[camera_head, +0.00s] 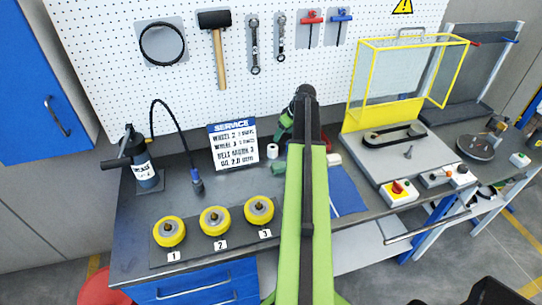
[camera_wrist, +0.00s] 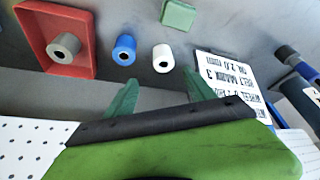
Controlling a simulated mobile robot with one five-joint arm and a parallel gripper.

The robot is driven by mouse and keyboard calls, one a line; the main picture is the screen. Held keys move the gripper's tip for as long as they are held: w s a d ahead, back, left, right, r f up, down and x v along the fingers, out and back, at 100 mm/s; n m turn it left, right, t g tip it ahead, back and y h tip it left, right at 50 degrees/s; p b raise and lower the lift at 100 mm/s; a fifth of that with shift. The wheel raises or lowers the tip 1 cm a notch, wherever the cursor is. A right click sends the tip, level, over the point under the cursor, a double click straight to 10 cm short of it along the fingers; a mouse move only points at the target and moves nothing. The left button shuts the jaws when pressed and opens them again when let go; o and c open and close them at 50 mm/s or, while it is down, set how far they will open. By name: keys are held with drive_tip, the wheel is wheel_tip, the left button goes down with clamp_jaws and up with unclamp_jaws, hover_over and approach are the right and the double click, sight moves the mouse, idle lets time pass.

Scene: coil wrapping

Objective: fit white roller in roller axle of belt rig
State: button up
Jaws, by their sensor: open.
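The white roller (camera_wrist: 163,57) stands on the bench in the wrist view, just beyond my fingertips and roughly in line with the gap between them. It also shows small beside the service sign in the head view (camera_head: 272,151). My gripper (camera_wrist: 160,86) is open with nothing between its green fingers. In the head view it is mostly hidden behind my arm. The belt rig (camera_head: 372,163) stands to the right, with a grey base, a black belt (camera_head: 393,136) and a yellow guard frame. A small upright peg (camera_head: 408,152) on its base may be the roller axle.
A blue roller (camera_wrist: 124,50) stands close beside the white one. A grey roller (camera_wrist: 64,45) sits in a red tray (camera_wrist: 88,30). A green block (camera_wrist: 178,14) lies nearby. The service sign (camera_head: 233,145) stands close to the white roller. Yellow wheels (camera_head: 215,220) line the front.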

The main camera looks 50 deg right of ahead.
sight(273, 149)
drive_tip(key=b+x, duration=0.6)
drive_tip(key=x, duration=0.2)
drive_tip(key=shift+a+f, duration=0.1)
drive_tip(key=shift+f, duration=0.2)
drive_tip(key=shift+w+f+b, duration=0.15)
drive_tip(key=shift+b, duration=0.15)
drive_tip(key=b+x, duration=0.4)
drive_tip(key=x, duration=0.1)
drive_tip(key=shift+a+b, duration=0.25)
drive_tip(key=shift+b, duration=0.1)
drive_tip(key=shift+c, duration=0.2)
clamp_jaws()
